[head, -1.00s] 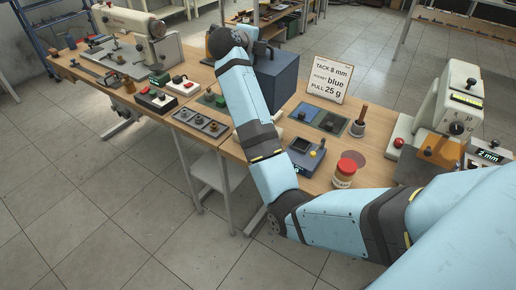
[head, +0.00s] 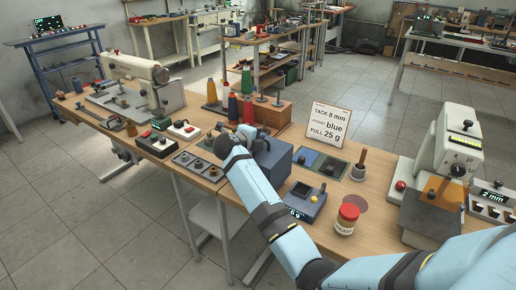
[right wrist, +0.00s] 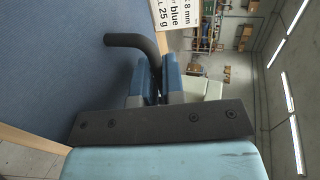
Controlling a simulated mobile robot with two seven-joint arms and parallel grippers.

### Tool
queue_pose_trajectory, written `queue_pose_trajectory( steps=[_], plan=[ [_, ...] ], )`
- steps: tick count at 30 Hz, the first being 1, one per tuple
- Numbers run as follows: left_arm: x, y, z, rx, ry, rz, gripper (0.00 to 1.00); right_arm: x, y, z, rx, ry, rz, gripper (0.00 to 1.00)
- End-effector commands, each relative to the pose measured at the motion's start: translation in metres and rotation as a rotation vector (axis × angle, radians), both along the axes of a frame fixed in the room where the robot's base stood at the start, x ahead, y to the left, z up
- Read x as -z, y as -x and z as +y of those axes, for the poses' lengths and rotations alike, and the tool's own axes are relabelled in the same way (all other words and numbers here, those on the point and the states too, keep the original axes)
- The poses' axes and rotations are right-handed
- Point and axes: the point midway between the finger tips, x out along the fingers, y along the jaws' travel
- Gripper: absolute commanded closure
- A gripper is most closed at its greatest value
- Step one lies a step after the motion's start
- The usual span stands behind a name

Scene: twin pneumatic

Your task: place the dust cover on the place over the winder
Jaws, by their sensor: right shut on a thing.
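The dust cover is a dark blue-grey box (head: 277,166) with a black handle on it, at the middle of the workbench in the head view. My right gripper (head: 262,143) is at the top of it, shut on the handle. In the right wrist view the fingers (right wrist: 156,82) close at the black handle (right wrist: 135,41), beside the cover's broad blue face (right wrist: 60,65). The cover looks upright; I cannot tell whether its underside touches the bench. I cannot make out the winder; the cover and my arm hide that part of the bench. My left gripper is not in view.
A wooden thread stand (head: 270,113) with coloured cones stands just behind the cover. A tray of parts (head: 198,167) lies left. A blue scale (head: 304,205), a red-lidded jar (head: 347,217) and a sign (head: 328,124) stand right. A sewing machine (head: 135,68) is further left.

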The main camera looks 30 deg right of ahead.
Motion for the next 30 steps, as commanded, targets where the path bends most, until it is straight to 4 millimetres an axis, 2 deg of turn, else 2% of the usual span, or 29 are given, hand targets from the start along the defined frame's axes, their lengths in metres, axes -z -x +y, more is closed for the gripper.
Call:
queue_pose_trajectory(
  steps=[6,17,18,21,30],
  plan=[
    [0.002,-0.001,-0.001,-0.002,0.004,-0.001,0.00,0.033,0.000,0.000,0.000,0.001,0.003,1.00],
    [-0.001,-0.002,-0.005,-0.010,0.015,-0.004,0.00,0.038,0.000,0.000,0.000,-0.001,0.000,1.00],
    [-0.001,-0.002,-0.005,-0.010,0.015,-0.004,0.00,0.038,0.000,0.000,0.000,-0.001,0.000,0.86],
    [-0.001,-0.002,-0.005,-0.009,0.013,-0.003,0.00,0.038,0.000,0.000,0.000,-0.001,0.000,0.65],
    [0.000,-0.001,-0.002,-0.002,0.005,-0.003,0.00,0.036,0.000,0.000,0.000,0.000,0.000,0.65]
  ],
)
